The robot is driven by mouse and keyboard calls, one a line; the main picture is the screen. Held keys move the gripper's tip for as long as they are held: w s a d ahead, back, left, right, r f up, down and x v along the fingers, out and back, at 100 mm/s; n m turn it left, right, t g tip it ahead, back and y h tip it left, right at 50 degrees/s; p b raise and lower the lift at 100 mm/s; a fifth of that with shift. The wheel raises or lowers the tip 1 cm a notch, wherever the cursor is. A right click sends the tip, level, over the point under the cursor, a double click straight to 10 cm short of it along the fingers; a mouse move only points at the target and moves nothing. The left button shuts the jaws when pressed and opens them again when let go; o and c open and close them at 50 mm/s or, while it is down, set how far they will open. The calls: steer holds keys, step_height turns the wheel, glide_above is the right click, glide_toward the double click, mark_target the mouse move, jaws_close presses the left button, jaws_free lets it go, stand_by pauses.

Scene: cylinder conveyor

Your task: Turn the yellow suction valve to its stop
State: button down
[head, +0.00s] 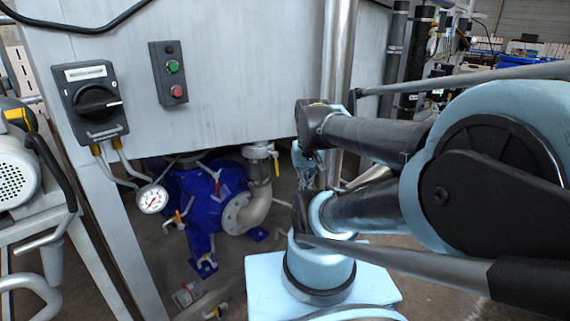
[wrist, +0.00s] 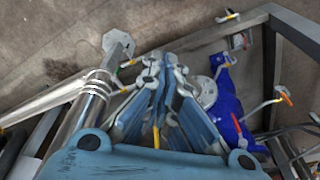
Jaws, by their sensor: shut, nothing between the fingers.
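The suction valve (head: 258,152) sits on top of the grey pipe elbow (head: 257,208) beside the blue pump (head: 205,190) in the head view. Its small yellowish lever (head: 276,162) hangs at its right side. In the wrist view a yellow strip (wrist: 156,137) shows between my gripper's linkages; I cannot tell whether it is this lever. My gripper (wrist: 163,62) is shut and empty, with the blue pump (wrist: 228,105) to its right. In the head view my gripper (head: 305,168) is right of the valve, partly hidden by my arm. Contact with the lever cannot be seen.
A steel post (head: 338,60) stands close behind my gripper. The grey cabinet panel (head: 230,60) overhangs the pump, with a rotary switch (head: 95,103) on it. A gauge (head: 152,198) and an orange-handled valve (head: 178,218) are left of the pump. Frame rails (wrist: 290,35) edge the wrist view.

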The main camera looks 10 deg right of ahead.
mark_target(276, 164)
steer(key=w+d+r+m+g+y, duration=0.1)
steer(key=w+r+m, duration=0.3)
steer(key=w, duration=0.9)
steer(key=w+d+r+m+g, duration=0.15)
steer(key=w+m, duration=0.35)
steer(key=w, duration=0.7)
steer(key=w+d+f+m, duration=0.2)
steer(key=w+f+m, duration=0.15)
steer(key=w, duration=0.65)
steer(key=s+a+f, duration=0.1)
steer(key=a+f, duration=0.4)
steer(key=f, duration=0.6)
steer(key=shift+s+f+y, duration=0.2)
steer(key=shift+s+y, duration=0.1)
